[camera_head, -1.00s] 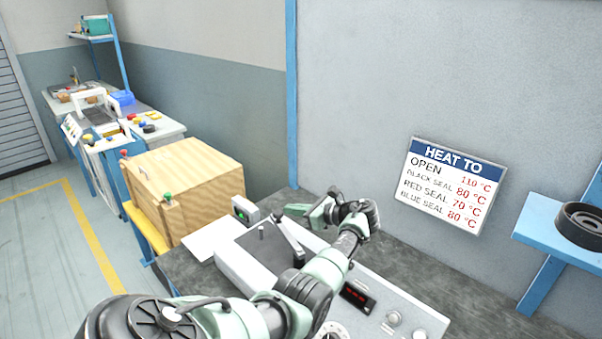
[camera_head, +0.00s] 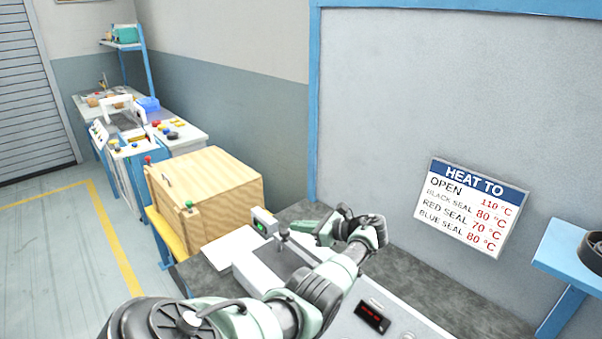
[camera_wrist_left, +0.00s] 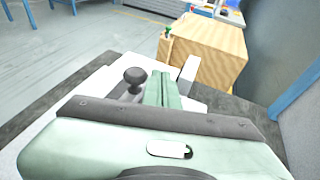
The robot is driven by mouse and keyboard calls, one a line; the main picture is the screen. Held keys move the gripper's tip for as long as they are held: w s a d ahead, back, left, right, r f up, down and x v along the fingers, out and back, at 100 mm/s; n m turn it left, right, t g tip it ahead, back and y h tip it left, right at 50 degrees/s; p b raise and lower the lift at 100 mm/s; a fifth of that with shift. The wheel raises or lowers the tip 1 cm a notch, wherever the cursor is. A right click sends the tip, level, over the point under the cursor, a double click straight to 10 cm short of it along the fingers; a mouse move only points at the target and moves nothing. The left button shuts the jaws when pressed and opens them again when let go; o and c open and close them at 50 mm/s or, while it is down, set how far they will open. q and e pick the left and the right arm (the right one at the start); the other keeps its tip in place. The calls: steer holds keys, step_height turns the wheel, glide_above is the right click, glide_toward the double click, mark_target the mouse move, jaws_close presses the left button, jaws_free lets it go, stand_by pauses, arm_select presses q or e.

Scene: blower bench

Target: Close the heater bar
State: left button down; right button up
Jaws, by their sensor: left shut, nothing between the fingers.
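The heater machine (camera_head: 250,268) stands on the dark bench, a pale box with a dark top. A dark knob (camera_head: 284,234) stands up at the heater bar, which lies largely behind my left arm; how far the bar is raised I cannot tell. In the left wrist view the black knob (camera_wrist_left: 134,76) is just left of my left gripper (camera_wrist_left: 172,72). My left gripper (camera_head: 304,227) is shut and empty, its green fingers pointing left, close to the knob. Whether they touch I cannot tell. My right gripper is not in view.
A wooden crate (camera_head: 215,190) is to the left. A red display (camera_head: 373,315) is on the front panel. The heat sign (camera_head: 470,206) hangs on the wall; a blue shelf (camera_head: 568,255) juts out right.

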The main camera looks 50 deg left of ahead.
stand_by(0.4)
arm_select(q)
steer(key=b+v, duration=0.1)
steer(key=v, duration=0.6)
steer(key=shift+d+r, duration=0.15)
steer(key=shift+d, duration=0.15)
steer(key=shift+w, duration=0.1)
